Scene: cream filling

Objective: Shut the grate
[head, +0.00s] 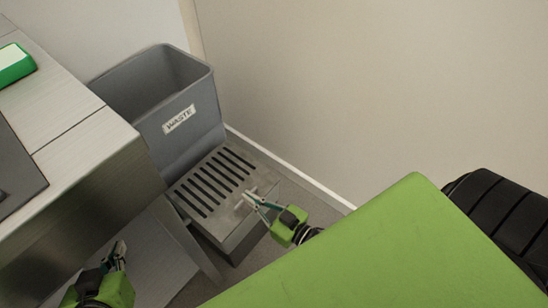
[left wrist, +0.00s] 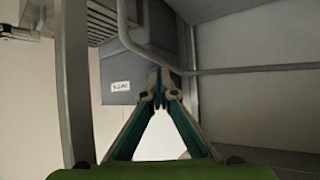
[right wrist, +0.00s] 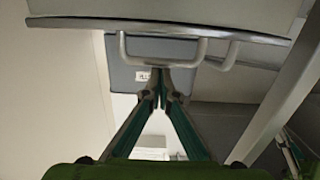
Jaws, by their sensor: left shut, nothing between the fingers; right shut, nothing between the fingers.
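The slotted metal grate (head: 215,184) lies about flat over a grey floor box (head: 240,238) in front of the waste bin. I cannot tell whether it sits fully down. My right gripper (head: 249,197) is shut and empty, with its tips over the grate's front part. In the right wrist view, a bent metal handle (right wrist: 160,35) shows just above the shut tips (right wrist: 161,72); contact is unclear. My left gripper (head: 121,246) is shut and empty, low beside the table. In the left wrist view, grate slots (left wrist: 101,22) show at upper left, apart from its tips (left wrist: 160,72).
The grey waste bin (head: 178,108) stands behind the grate against the wall. A metal table (head: 80,135) is at left, with a leg (head: 187,240) between my left gripper and the box. A green-and-white item (head: 14,64) lies on the table. Some floor (head: 310,205) is clear right of the box.

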